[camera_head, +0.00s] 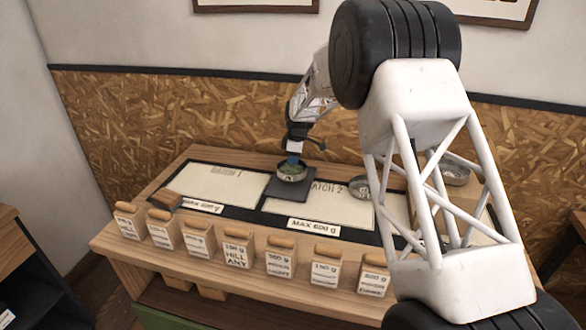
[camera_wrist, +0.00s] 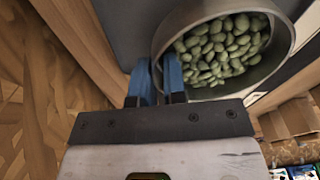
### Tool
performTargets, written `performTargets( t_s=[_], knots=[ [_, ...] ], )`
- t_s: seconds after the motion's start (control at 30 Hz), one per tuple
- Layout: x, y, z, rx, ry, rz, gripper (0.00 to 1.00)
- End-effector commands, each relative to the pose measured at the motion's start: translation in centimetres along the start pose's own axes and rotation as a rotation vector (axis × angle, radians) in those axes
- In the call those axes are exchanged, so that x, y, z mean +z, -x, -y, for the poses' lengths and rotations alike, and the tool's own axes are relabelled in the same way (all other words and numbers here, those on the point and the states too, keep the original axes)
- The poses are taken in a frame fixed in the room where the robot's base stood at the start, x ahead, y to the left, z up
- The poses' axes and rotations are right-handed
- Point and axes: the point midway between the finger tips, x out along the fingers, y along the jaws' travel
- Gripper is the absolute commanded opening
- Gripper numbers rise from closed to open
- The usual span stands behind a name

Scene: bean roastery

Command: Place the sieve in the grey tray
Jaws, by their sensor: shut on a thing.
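My gripper (camera_head: 292,159) is shut on the rim of a round metal vessel (camera_head: 292,178), which looks like the sieve; no mesh shows. It holds green beans. In the wrist view the blue fingers (camera_wrist: 158,82) are at the left wall of the vessel (camera_wrist: 284,62), which appears slightly tilted in that view. A dark grey square tray (camera_head: 290,192) lies below the vessel in the head view. A grey surface also shows in the wrist view (camera_wrist: 125,25). I cannot tell whether the vessel touches the tray or hangs just above it.
Pale batch panels lie left (camera_head: 222,188) and right (camera_head: 325,208) of the tray. A small metal dish (camera_head: 360,187) stands to the right. Another metal dish (camera_head: 455,174) is partly behind my arm. Several labelled bean bags (camera_head: 238,250) line the front edge. A wooden block (camera_head: 166,199) is at left.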

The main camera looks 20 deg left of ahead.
Motion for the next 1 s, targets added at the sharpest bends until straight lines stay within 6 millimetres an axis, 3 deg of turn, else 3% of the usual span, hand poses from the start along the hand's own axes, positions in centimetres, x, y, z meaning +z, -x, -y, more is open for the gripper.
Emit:
performTargets(
  t_s=[0.43,0.9,0.93,1.0],
  knots=[
    [0.4,-3.3,0.0,0.0,0.0,0.0,0.0],
    [0.5,-3.7,-0.1,0.0,0.0,0.0,0.0],
    [0.5,-3.7,-0.1,0.0,0.0,0.0,0.15],
    [0.5,-3.7,-0.1,0.0,0.0,0.0,0.26]
  ],
)
